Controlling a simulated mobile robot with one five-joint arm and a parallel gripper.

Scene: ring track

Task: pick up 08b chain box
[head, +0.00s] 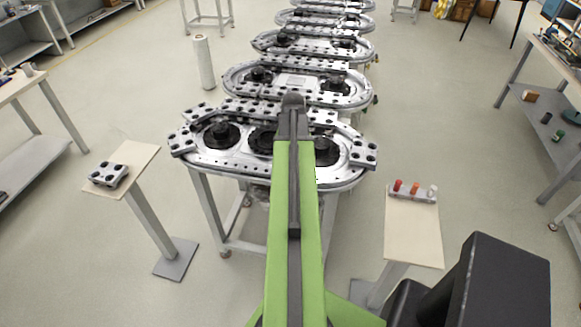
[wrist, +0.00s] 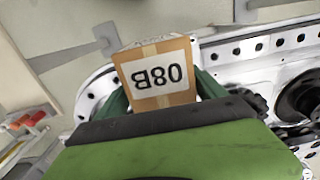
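The chain box (wrist: 157,75) is a brown carton with a tape strip and a white label reading 08B, upside down in the wrist view. My gripper (wrist: 160,84) has a dark green finger against each side of it and is shut on it. The box's lower part is hidden behind the gripper body. In the head view my green arm reaches forward over the nearest ring track (head: 230,165); the gripper and the box are hidden there.
A small stand (head: 140,165) with a metal block is at left. Another stand (head: 412,235) with red-capped parts is at right. More ring tracks (head: 300,85) run back in a row. Workbenches line both sides, with open floor between.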

